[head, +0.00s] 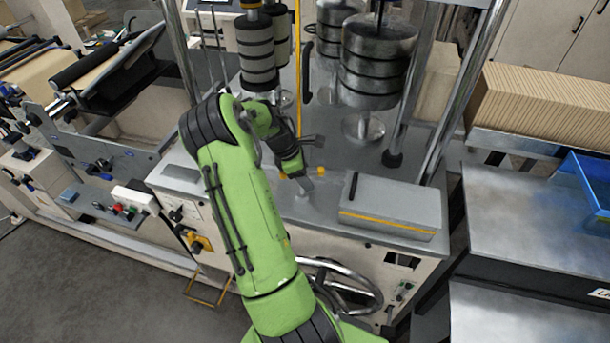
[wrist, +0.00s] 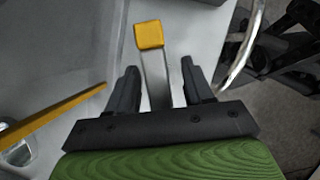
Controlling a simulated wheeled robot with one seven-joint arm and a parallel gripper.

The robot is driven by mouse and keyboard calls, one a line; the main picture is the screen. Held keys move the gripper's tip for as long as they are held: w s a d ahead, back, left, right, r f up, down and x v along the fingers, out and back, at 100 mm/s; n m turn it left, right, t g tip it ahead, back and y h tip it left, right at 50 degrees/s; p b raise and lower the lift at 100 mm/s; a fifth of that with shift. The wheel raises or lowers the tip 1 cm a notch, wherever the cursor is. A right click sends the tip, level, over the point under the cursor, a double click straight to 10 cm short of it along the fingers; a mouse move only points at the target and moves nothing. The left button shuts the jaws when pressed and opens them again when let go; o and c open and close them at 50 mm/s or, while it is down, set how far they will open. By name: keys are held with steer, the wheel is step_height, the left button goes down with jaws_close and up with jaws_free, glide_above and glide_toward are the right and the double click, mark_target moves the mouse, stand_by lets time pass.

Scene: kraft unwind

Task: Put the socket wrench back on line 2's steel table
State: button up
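My gripper (head: 303,183) reaches down to the top of the grey machine. In the wrist view my gripper (wrist: 160,88) has its two fingers apart, one on each side of a flat grey bar with a square yellow end (wrist: 149,34). Gaps show beside the bar, most clearly on its right. In the head view a small yellow piece (head: 320,170) shows beside the fingertips. I cannot tell whether this bar is the socket wrench; no other wrench is clear. A steel table (head: 530,215) stands at the right, its front label cut off, so its line number is unreadable.
A grey box with a yellow stripe (head: 392,208) sits right of my gripper. Stacked dark rolls (head: 375,60) and steel posts rise behind. A handwheel (head: 345,285) juts out in front. A blue bin (head: 590,185) stands on the steel table, whose front left is bare.

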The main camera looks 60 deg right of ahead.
steer(key=p+v, duration=0.1)
steer(key=v, duration=1.1)
steer(key=shift+r, duration=0.25)
